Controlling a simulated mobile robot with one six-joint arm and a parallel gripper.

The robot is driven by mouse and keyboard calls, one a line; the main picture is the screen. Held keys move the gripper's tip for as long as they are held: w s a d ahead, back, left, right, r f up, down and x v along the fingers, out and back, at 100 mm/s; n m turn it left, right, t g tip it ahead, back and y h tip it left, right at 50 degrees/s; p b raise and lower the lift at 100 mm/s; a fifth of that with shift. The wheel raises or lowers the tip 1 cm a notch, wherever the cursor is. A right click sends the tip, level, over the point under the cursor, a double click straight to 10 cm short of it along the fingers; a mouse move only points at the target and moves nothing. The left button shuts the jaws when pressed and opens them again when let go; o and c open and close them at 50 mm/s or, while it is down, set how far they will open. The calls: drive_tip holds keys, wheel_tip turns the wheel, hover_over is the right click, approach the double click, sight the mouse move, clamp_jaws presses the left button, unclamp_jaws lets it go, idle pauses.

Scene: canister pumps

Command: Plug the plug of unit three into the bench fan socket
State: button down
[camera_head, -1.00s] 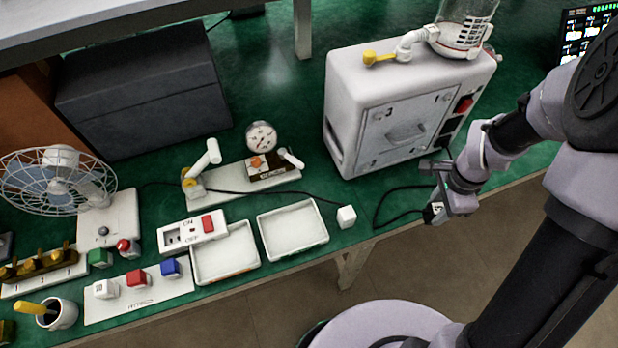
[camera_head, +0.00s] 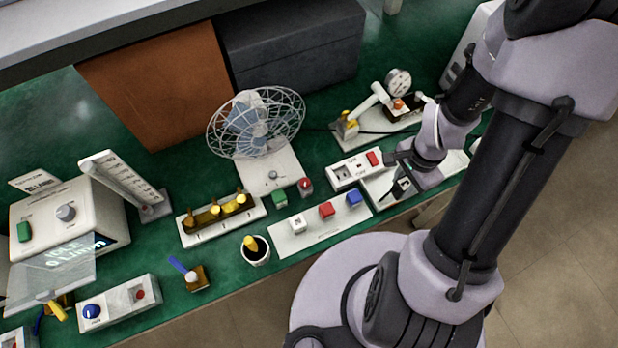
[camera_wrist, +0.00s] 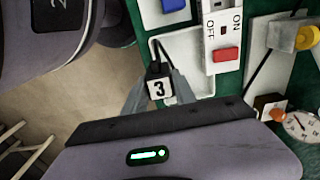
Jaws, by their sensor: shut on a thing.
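My gripper (camera_wrist: 158,86) is shut on the black plug (camera_wrist: 158,88), which has a white face marked 3. A dark cable runs from the plug past the tray. In the head view my gripper (camera_head: 402,180) holds the plug (camera_head: 402,188) over or beside a white tray, just in front of a white socket strip (camera_head: 347,175). The strip has a red ON/OFF switch and dark slots; in the wrist view the strip (camera_wrist: 224,30) is up and right of the plug, apart from it. The bench fan (camera_head: 252,125) stands left of it. Unit three is mostly hidden behind my arm.
A panel with white, red and blue buttons (camera_head: 320,232) lies left of the tray (camera_head: 382,205). A cup (camera_head: 256,252) stands near the front edge. A gauge and valve plate (camera_head: 380,125) lies behind the strip. Green bench (camera_head: 160,215) shows between things.

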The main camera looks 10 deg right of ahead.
drive_tip(key=w+a+b, duration=0.1)
drive_tip(key=w+a, duration=0.2)
drive_tip(key=a, duration=0.1)
drive_tip(key=w+a+f, duration=0.1)
drive_tip(key=w+a, duration=0.2)
drive_tip(key=a, duration=0.1)
drive_tip(key=w+a+f+b, duration=0.1)
drive_tip(key=w+a, duration=0.2)
drive_tip(key=a, duration=0.1)
drive_tip(key=shift+a+b, duration=0.35)
drive_tip(key=shift+f+b, duration=0.85)
drive_tip(key=shift+f, duration=0.85)
drive_tip(key=c, duration=1)
unclamp_jaws()
